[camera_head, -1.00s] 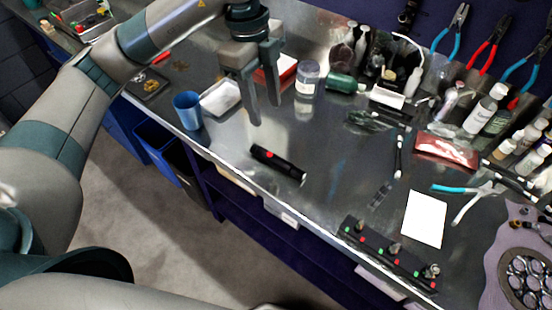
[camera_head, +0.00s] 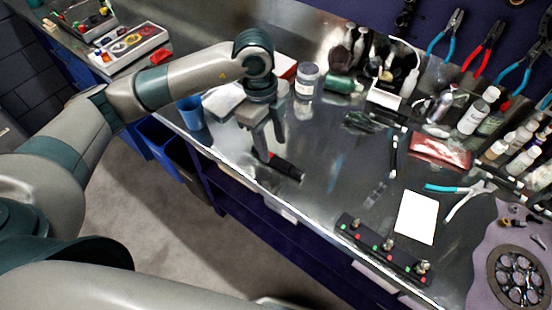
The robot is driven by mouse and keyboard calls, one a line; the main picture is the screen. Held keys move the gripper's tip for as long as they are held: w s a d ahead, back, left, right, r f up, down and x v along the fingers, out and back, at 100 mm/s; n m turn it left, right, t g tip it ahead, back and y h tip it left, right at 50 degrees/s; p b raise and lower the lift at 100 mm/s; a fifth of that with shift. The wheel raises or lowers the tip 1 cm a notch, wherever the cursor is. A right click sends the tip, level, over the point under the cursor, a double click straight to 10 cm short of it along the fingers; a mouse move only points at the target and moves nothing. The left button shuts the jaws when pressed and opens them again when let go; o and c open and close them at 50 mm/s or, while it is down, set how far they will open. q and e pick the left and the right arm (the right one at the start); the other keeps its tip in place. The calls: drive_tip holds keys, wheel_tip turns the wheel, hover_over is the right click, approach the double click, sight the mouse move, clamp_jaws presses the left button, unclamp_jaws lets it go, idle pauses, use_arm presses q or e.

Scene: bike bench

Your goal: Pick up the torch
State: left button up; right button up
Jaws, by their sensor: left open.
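The torch (camera_head: 288,170) is a black cylinder with a red button, lying on the metal bench near its front edge. My left gripper (camera_head: 272,150) points down over the torch's left end, with its fingers apart. The fingers hide part of the torch's left end. I cannot tell whether they touch it. My right gripper is not in view.
A blue cup (camera_head: 189,113) and a white tray (camera_head: 222,99) stand left of my gripper. A black strip with coloured buttons (camera_head: 384,249) lies front right. Bench to the torch's right is clear.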

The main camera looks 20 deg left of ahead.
sight(277, 159)
use_arm(q)
drive_tip(key=shift+d+f+p, duration=0.2)
drive_tip(key=shift+f+p, duration=0.25)
drive_tip(key=shift+p, duration=0.2)
drive_tip(key=f+p, duration=0.1)
drive_tip(key=f, duration=0.2)
drive_tip(key=shift+d+p, duration=0.3)
drive_tip(key=shift+p, duration=0.05)
drive_tip(key=shift+f, duration=0.6)
